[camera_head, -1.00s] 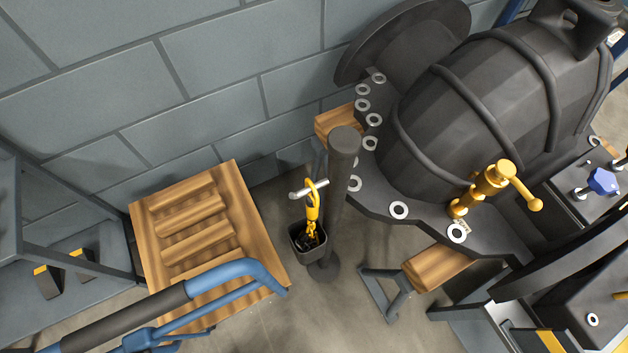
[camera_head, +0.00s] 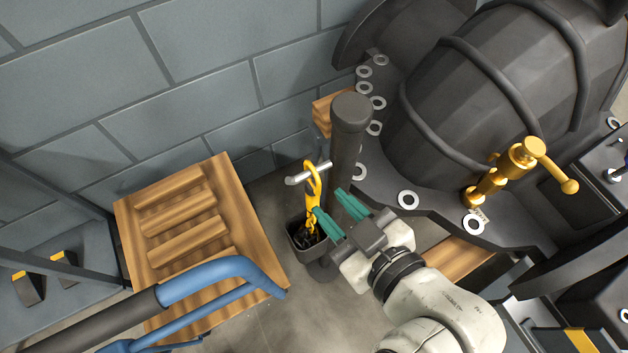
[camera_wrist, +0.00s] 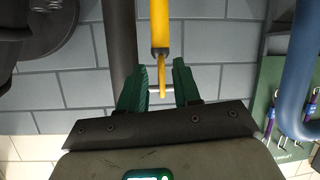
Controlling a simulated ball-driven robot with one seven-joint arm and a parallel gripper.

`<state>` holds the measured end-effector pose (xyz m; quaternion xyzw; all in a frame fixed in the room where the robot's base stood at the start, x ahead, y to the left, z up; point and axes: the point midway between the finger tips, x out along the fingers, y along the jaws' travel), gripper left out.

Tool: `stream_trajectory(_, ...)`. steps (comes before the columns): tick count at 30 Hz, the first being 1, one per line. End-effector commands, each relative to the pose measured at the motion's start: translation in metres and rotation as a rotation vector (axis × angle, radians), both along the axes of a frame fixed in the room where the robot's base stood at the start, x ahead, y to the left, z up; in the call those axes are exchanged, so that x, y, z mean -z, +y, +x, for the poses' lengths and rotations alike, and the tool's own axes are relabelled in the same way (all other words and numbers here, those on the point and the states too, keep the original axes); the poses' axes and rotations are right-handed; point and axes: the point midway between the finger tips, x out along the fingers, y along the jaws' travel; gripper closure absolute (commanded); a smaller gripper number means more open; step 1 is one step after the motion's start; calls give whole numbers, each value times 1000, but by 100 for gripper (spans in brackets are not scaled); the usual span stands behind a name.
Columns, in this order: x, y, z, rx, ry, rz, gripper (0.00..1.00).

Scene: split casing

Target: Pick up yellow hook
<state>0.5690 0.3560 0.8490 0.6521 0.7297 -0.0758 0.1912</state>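The yellow hook (camera_head: 312,183) hangs on a silver peg (camera_head: 299,179) that sticks out from a dark round post (camera_head: 347,145). Its lower part runs down to a chain over a small dark bin (camera_head: 304,259). My gripper (camera_head: 331,213) has two green fingers, spread apart, just right of and below the hook. In the wrist view the hook (camera_wrist: 160,30) comes down from the top, and its thin tip shows between the open fingers (camera_wrist: 159,88). I cannot tell whether a finger touches it.
The dark post stands close beside my fingers. A wooden pallet (camera_head: 237,203) and a blue handle bar (camera_head: 225,267) are at the left. A large dark casing (camera_head: 460,110) with a brass valve (camera_head: 500,170) is at the right. A block wall stands behind.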

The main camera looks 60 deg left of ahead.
Motion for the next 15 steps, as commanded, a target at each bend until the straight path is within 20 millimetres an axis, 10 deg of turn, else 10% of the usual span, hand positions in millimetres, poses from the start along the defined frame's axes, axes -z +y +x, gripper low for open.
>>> stream_trajectory(15, 17, 49, -6, 0, 1, -1, 68)
